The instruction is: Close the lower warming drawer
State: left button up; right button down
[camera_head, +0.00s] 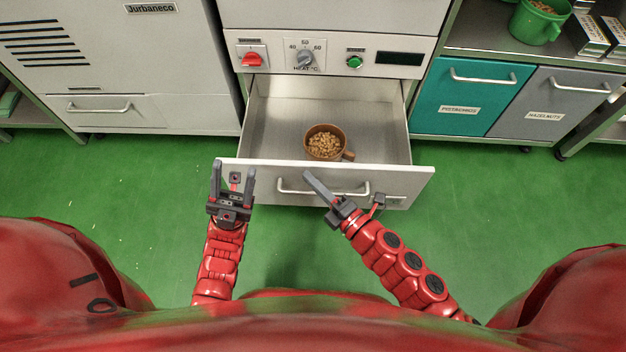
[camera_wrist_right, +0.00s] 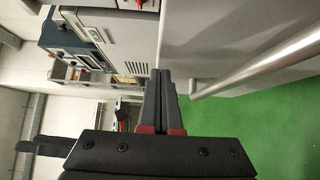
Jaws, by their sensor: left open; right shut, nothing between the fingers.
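The lower warming drawer (camera_head: 262,176) is pulled out toward me, below the control panel. Its bar handle (camera_head: 345,193) runs along the front and also shows in the right wrist view (camera_wrist_right: 262,62). A brown cup (camera_head: 324,143) filled with nuts stands inside the drawer near its front. My left gripper (camera_head: 234,170) is open and upright at the left part of the drawer front; I cannot tell if it touches. My right gripper (camera_head: 308,175) is shut and empty, its fingertips near the handle's left part. In the right wrist view its closed fingers (camera_wrist_right: 160,85) are beside the drawer front.
The control panel (camera_head: 330,57) with a red switch, a dial and a green button is above the drawer. Teal (camera_head: 472,95) and grey (camera_head: 552,98) bins stand to the right, a white machine (camera_head: 120,70) to the left. The green floor is clear.

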jog(key=shift+w, duration=0.4)
jog(key=shift+w, duration=0.15)
jog(key=w, duration=2.5)
jog(key=shift+w+b, duration=0.2)
jog(key=shift+b, duration=0.1)
